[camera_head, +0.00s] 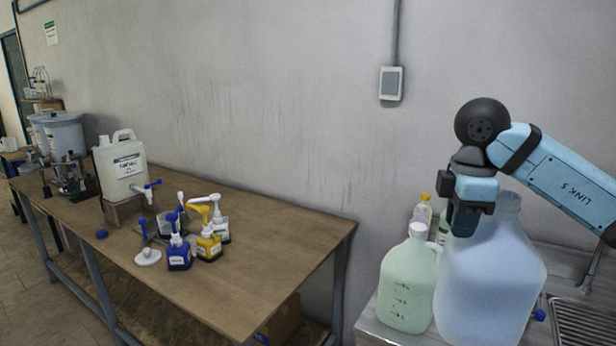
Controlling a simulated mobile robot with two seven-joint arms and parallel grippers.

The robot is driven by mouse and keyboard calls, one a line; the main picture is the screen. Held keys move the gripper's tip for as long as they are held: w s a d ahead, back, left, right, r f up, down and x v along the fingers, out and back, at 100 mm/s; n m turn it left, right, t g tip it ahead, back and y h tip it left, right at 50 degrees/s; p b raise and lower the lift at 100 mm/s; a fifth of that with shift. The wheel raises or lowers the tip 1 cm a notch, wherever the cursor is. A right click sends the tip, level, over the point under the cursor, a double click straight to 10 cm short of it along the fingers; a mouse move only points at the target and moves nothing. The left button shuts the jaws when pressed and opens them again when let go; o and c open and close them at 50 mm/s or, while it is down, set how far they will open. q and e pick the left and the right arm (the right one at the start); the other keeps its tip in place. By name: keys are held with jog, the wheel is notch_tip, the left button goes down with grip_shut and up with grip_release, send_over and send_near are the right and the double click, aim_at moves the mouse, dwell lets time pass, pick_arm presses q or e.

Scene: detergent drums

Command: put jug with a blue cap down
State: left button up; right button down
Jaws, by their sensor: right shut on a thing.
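A large translucent blue jug (490,285) is at the lower right, upright, by the metal counter. Its neck (508,202) shows to the right of my gripper, and I see no cap on it. Its base runs out of the picture, so I cannot tell whether it touches the counter. My right gripper (467,222) points down at the jug's upper left side and is shut on it; the grip itself is mostly hidden. A small blue cap (540,315) shows just right of the jug. My left gripper is out of view.
A pale green jug (407,285) stands close on the left, with a yellow-capped bottle (423,209) behind. The metal counter (385,333) has a drain grate (585,325) at right. A wooden table (270,255) holds pump bottles (208,245) and a white canister (122,165).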

jog(key=a+n, duration=0.2)
jog(key=a, duration=0.4)
jog(key=s+a+f+m, duration=0.3)
jog(key=s+f+m, duration=0.15)
jog(key=f, duration=0.45)
jog(key=s+a+f+m, duration=0.35)
jog(key=f+m, duration=0.25)
jog(key=f, duration=0.2)
jog(key=s+a+f+m, duration=0.2)
jog(key=s+f+m, duration=0.3)
jog(key=f, duration=0.4)
jog(key=w+d+f+m, duration=0.1)
jog(key=w+d+m, duration=0.15)
jog(key=d, duration=1.05)
notch_tip(320, 180, up, 9)
jog(key=p, duration=0.9)
jog(key=shift+d+g+h, duration=0.2)
jog(key=shift+g+h, duration=0.1)
jog(key=shift+g, duration=0.1)
